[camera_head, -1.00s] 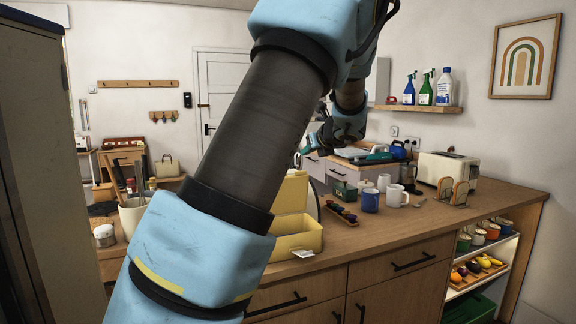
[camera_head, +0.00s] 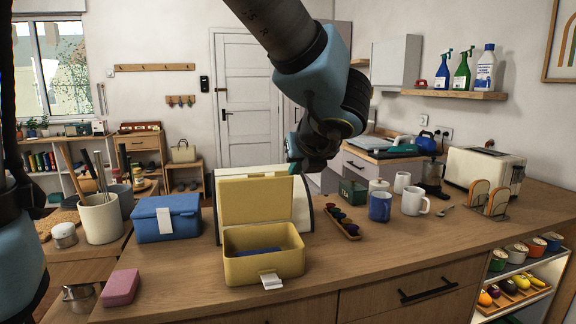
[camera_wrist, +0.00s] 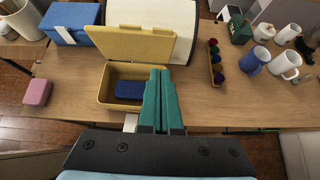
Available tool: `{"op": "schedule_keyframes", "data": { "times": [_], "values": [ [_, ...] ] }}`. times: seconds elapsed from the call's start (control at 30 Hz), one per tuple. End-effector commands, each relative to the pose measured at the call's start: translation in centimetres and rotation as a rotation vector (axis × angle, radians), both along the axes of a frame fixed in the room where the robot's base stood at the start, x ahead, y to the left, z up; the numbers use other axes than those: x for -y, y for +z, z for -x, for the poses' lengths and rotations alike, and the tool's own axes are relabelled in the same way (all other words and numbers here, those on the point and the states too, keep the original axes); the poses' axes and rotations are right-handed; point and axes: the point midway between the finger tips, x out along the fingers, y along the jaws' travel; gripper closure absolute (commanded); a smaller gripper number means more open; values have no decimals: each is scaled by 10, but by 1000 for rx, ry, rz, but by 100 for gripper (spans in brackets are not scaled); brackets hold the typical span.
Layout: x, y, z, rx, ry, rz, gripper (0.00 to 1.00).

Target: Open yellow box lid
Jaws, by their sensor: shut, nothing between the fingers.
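The yellow box (camera_head: 262,262) stands on the wooden counter with its lid (camera_head: 257,200) raised upright at the back, leaning by the cream bread box behind it. A dark blue thing lies inside it. In the wrist view the yellow box (camera_wrist: 105,88) and its raised lid (camera_wrist: 128,43) show beyond my gripper. My gripper (camera_wrist: 160,72) has its green fingers together and empty; in that view they cover the box's right side. In the head view my gripper (camera_head: 296,166) is partly hidden by my arm, near the lid's upper right. A white latch (camera_head: 271,279) hangs at the box's front.
A blue box (camera_head: 165,222) with a white latch stands left of the yellow box, and a pink block (camera_head: 121,287) lies front left. A tray of small coloured items (camera_head: 343,224), a blue mug (camera_head: 380,206) and white mugs (camera_head: 414,201) stand right. The front right counter is clear.

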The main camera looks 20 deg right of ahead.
Motion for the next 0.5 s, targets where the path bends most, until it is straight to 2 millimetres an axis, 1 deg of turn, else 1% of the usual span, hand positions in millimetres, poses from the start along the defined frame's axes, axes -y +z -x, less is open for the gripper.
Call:
{"op": "schedule_keyframes", "data": {
  "times": [0.1, 0.4, 0.43, 0.5],
  "values": [
    [2, -15, -19, -2, 4, -6, 100],
    [8, -51, -68, -2, 3, -5, 100],
    [9, -45, -74, -2, 4, -2, 100],
    [11, -42, -84, -1, 4, -1, 100]
  ]
}}
